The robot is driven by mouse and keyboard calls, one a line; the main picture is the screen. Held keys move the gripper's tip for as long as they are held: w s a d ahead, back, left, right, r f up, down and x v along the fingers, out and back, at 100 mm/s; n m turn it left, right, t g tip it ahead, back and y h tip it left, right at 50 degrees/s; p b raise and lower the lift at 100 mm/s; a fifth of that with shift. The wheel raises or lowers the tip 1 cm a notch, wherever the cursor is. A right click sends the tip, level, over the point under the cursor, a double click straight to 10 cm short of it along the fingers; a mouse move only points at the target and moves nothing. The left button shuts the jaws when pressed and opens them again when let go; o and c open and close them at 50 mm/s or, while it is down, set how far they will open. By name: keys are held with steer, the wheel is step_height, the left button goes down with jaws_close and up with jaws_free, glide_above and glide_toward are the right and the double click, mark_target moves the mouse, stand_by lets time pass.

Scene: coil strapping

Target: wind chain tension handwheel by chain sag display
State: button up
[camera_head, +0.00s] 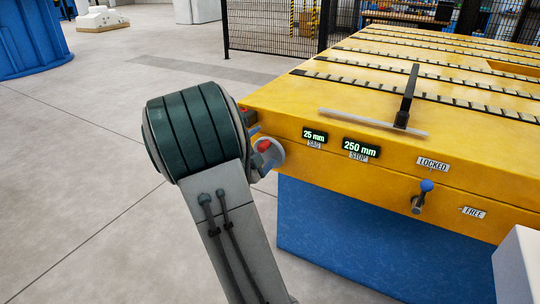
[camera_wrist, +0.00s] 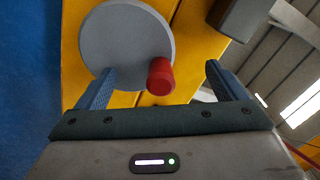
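The handwheel (camera_head: 273,160) is a grey disc with a red knob (camera_head: 264,146), on the front of the yellow machine, partly hidden by my arm. In the wrist view, the handwheel (camera_wrist: 120,42) fills the upper left and its red knob (camera_wrist: 160,78) sticks out toward me. My gripper (camera_wrist: 158,69) is open, its blue-grey fingers on either side of the knob, with the right one clearly apart from it. Whether the left finger touches the disc cannot be told. The sag display (camera_head: 315,135) reads 25 mm. The stop display (camera_head: 361,149) reads 250 mm.
A blue-knobbed lever (camera_head: 422,194) points up toward the LOCKED label (camera_head: 433,164); a FREE label (camera_head: 474,212) sits lower right. A grey bar with a black upright (camera_head: 405,100) lies on the yellow deck (camera_head: 290,95). Open floor lies left; a fence (camera_head: 270,28) stands behind.

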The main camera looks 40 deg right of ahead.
steer(key=shift+a, duration=0.1)
steer(key=shift+v, duration=3)
steer(key=a+r+n+t+y+p, duration=0.4)
steer(key=a+r+n+y+p, duration=1.1)
steer(key=a+r+p, duration=0.4)
steer(key=s+a+r+n+g+p, duration=0.2)
steer(key=s+r+n+g+p, duration=0.2)
steer(key=s, duration=0.6)
steer(key=s+a+r+n+g+y+p, duration=0.1)
steer(key=s+r+n+g+p, duration=0.3)
steer(key=s+r+p, duration=0.5)
steer(key=s+n+p, duration=0.1)
steer(key=n+p, duration=0.1)
steer(key=shift+a+n+y, duration=0.3)
steer(key=shift+a+n, duration=0.05)
steer(key=shift+n, duration=0.05)
